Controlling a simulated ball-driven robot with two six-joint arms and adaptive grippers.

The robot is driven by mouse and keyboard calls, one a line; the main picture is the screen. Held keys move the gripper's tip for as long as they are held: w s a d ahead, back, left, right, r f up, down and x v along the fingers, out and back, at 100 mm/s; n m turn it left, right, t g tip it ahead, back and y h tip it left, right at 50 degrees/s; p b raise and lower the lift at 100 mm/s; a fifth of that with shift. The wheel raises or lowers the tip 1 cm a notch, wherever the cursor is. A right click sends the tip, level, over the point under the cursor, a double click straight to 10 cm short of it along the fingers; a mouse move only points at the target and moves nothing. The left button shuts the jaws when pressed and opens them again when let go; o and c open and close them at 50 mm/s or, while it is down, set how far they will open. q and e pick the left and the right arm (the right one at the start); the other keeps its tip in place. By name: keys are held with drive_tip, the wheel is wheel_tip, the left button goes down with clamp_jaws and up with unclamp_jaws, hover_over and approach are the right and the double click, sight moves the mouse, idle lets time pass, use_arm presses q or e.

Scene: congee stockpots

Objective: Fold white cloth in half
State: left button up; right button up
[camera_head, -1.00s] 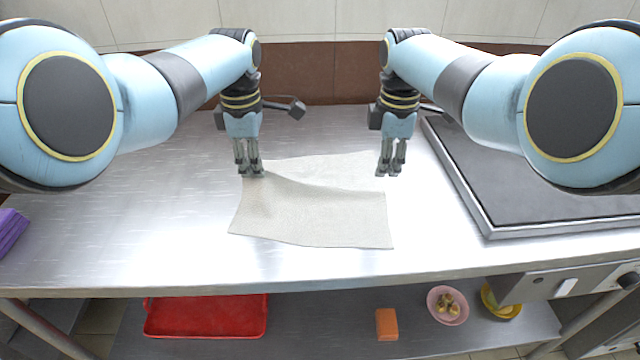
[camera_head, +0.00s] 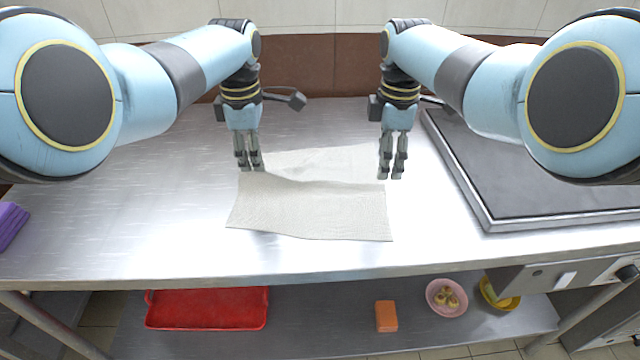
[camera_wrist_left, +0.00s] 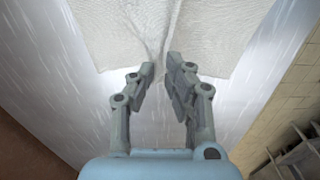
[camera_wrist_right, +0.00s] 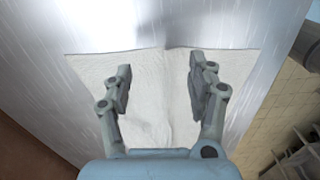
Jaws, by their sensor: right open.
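The white cloth (camera_head: 310,210) lies on the steel table, partly folded, with a near layer over a far part (camera_head: 325,162) and a raised crease between them. My left gripper (camera_head: 250,168) is at the crease's left end. In the left wrist view its fingertips (camera_wrist_left: 163,66) are a small gap apart, with a cloth ridge (camera_wrist_left: 165,30) running up to them; I cannot tell whether they touch it. My right gripper (camera_head: 391,176) is open at the cloth's right edge. In the right wrist view its fingers (camera_wrist_right: 160,72) are wide apart above the cloth (camera_wrist_right: 150,110), holding nothing.
A dark flat griddle (camera_head: 540,160) with a metal rim is right of the cloth. A purple item (camera_head: 10,224) sits at the table's left edge. The lower shelf holds a red tray (camera_head: 207,308), an orange block (camera_head: 386,316) and two bowls (camera_head: 446,298).

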use_arm(q)
drive_tip(key=o, duration=1.6)
drive_tip(key=shift+c, duration=0.2)
wheel_tip(320, 180, up, 6)
drive_tip(key=p, duration=0.5)
drive_tip(key=shift+f, duration=0.2)
use_arm(e)
wheel_tip(320, 180, up, 6)
drive_tip(key=shift+f, duration=0.15)
drive_tip(key=shift+w, duration=0.1)
